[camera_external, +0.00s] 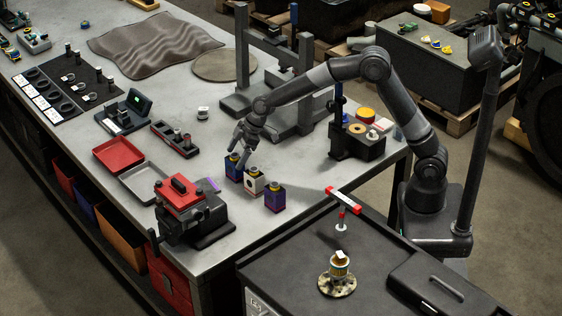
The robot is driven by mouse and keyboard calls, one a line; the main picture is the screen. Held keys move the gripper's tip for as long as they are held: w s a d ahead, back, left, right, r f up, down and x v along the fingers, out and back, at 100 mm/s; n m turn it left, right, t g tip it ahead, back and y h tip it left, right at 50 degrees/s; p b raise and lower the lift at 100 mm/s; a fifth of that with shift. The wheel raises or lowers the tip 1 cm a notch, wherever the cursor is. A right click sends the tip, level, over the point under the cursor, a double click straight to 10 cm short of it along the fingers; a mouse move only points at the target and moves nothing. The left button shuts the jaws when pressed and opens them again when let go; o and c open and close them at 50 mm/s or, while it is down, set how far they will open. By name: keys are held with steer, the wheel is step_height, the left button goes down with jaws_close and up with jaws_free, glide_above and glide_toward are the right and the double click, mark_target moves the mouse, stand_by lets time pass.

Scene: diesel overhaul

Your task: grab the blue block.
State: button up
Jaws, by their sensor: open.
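Three small blocks with yellowish tops stand in a slanting row on the grey workbench. The far-left block (233,168) is dark blue with some red. The middle block (254,184) is whitish with a dark red mark. The near-right block (275,199) is blue-purple. Two blocks look bluish, and I cannot tell which is the blue block. My gripper (240,150) is open and points down at the far-left and middle blocks. Its fingers are close to their tops and partly cover them. I cannot tell whether they touch.
A red-and-black vise (187,208) and red (119,152) and grey (142,184) trays lie left of the blocks. A dark press frame (243,60) stands behind, and a black holder (357,141) stands to the right. Bare bench (215,125) lies left of my gripper.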

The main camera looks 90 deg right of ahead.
steer(key=shift+d+x, duration=0.2)
steer(key=shift+x, duration=1.7)
steer(key=shift+c, duration=0.5)
steer(key=c, duration=1.4)
steer(key=shift+r, duration=0.15)
